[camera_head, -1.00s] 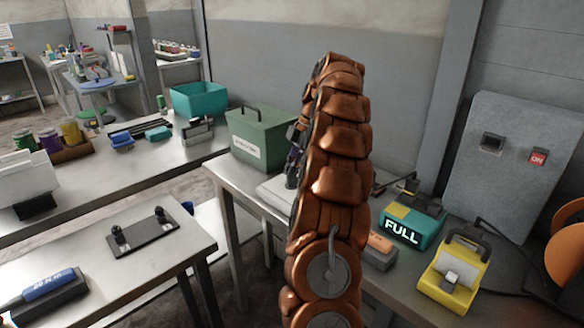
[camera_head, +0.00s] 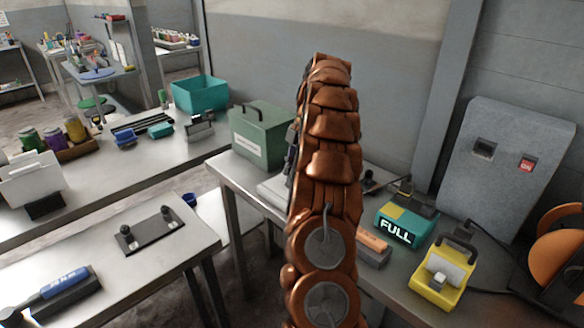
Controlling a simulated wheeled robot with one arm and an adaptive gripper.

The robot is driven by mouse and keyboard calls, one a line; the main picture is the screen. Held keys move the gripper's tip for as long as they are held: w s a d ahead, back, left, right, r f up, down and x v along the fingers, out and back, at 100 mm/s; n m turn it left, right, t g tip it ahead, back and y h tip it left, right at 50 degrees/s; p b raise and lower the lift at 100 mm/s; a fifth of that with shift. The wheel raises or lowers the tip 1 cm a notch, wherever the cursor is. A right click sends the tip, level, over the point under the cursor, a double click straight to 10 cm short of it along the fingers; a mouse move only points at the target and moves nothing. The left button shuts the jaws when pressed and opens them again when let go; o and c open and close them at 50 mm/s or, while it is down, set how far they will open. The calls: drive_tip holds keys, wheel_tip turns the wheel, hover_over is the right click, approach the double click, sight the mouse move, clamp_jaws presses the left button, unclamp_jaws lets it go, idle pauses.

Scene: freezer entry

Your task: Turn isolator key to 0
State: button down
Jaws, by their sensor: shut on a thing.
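My copper arm rises through the middle of the view and hides most of what is behind it. A narrow dark strip at its left edge looks like part of my gripper (camera_head: 291,152), above a pale flat base (camera_head: 271,189) on the right bench. The fingertips and anything between them are hidden. I cannot make out the isolator key. I cannot tell whether this panel is the isolator.
The right bench (camera_head: 225,172) also holds a green box (camera_head: 262,135), a teal FULL box (camera_head: 404,224), an orange-topped block (camera_head: 372,246) and a yellow device (camera_head: 442,276). The front left table (camera_head: 120,282) holds a black bar with two knobs (camera_head: 150,233) and a blue-handled tool (camera_head: 66,284).

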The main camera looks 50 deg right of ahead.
drive_tip(key=shift+f, duration=0.1)
idle(0.3)
drive_tip(key=c, duration=1.1)
unclamp_jaws()
drive_tip(key=shift+o, duration=0.3)
drive_tip(key=o, duration=0.5)
drive_tip(key=shift+r+p, duration=3.6)
